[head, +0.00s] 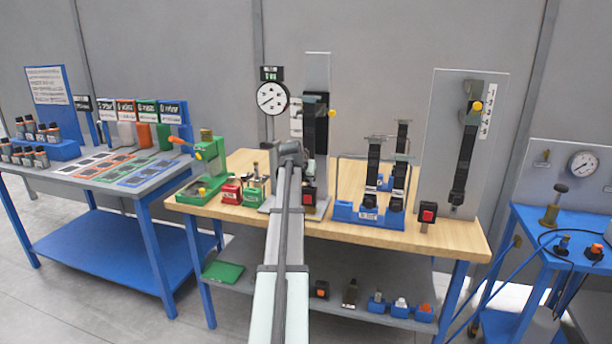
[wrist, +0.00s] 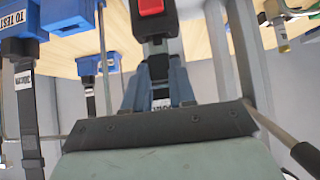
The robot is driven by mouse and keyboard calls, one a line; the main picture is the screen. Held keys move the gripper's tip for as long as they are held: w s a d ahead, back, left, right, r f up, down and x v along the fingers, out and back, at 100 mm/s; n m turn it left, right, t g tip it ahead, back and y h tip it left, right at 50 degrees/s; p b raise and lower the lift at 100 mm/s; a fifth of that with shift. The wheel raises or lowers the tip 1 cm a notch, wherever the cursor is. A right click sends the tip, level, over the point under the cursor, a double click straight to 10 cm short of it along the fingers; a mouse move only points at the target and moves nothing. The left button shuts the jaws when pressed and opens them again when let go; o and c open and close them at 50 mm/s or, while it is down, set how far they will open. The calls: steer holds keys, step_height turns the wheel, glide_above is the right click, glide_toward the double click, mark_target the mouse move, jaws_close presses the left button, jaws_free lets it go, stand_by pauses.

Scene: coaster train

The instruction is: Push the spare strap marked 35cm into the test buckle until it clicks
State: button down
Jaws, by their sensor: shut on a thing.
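The test buckle (wrist: 151,18), black with a red button, is straight ahead of my gripper (wrist: 160,72) in the wrist view. In the head view its red button (head: 308,197) shows just right of my arm, at the foot of the middle stand. My gripper is shut on a dark strap piece (wrist: 158,68) with a white label (wrist: 162,103) between the fingers; the label is too small to read. The strap's front end meets or nearly meets the buckle's lower end. I cannot tell whether it is inserted. In the head view my arm largely hides the gripper and strap.
A blue rack (head: 343,212) with upright black straps stands close right of my arm. A dial gauge (head: 272,98) stands behind. A green fixture (head: 190,192) and small red box (head: 231,191) are left.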

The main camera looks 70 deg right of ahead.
steer(key=shift+f, duration=1.3)
steer(key=c, duration=0.8)
jaws_free()
steer(key=shift+c, duration=0.2)
steer(key=v, duration=1.4)
